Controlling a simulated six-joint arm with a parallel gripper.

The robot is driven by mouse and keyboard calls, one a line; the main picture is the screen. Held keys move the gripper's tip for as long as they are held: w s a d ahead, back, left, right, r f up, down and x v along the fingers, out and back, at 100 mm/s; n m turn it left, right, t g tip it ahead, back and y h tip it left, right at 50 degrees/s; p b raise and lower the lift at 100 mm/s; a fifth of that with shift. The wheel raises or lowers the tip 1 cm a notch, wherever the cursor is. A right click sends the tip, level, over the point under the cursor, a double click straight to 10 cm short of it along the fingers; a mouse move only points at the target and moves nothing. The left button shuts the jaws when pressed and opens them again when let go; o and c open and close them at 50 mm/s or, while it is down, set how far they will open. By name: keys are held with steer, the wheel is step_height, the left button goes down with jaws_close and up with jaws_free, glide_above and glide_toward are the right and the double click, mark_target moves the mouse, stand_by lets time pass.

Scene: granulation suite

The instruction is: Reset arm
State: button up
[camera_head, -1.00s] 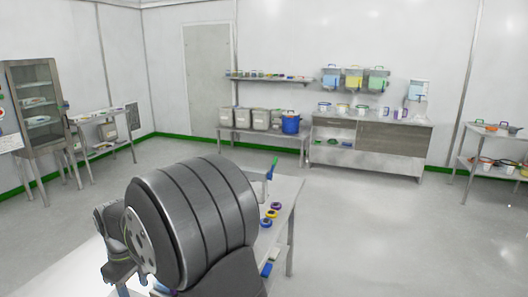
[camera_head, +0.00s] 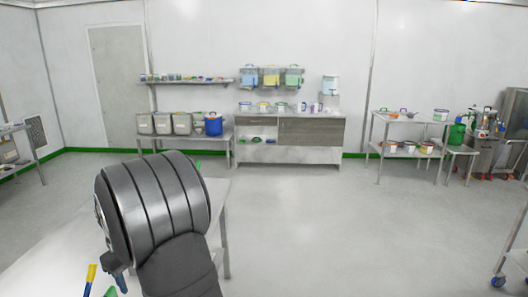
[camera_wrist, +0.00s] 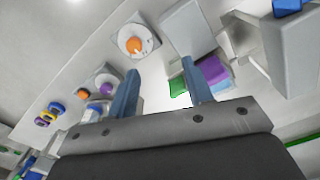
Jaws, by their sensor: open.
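My gripper (camera_wrist: 160,66) shows in the wrist view with its two blue-grey fingers apart. Nothing is seen held between them. Beyond the fingers is a pale worktable (camera_wrist: 75,75). In the head view my large dark arm joint fills the lower left and stands in front of the same white table (camera_head: 50,265). My fingertips cannot be made out there.
In the wrist view, an orange item (camera_wrist: 133,44) sits on a pale square base, with coloured rings (camera_wrist: 46,117) to the left and a purple block (camera_wrist: 213,70) right. Ahead, a bench (camera_head: 285,153) lines the wall. Open floor (camera_head: 330,220) lies right.

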steer(key=w+d+f+m, duration=0.1)
steer(key=w+d+m, duration=0.3)
steer(key=w+d, duration=0.7)
steer(key=shift+w+d+f, duration=0.2)
steer(key=shift+w+d, duration=0.05)
steer(key=shift+d, duration=1.75)
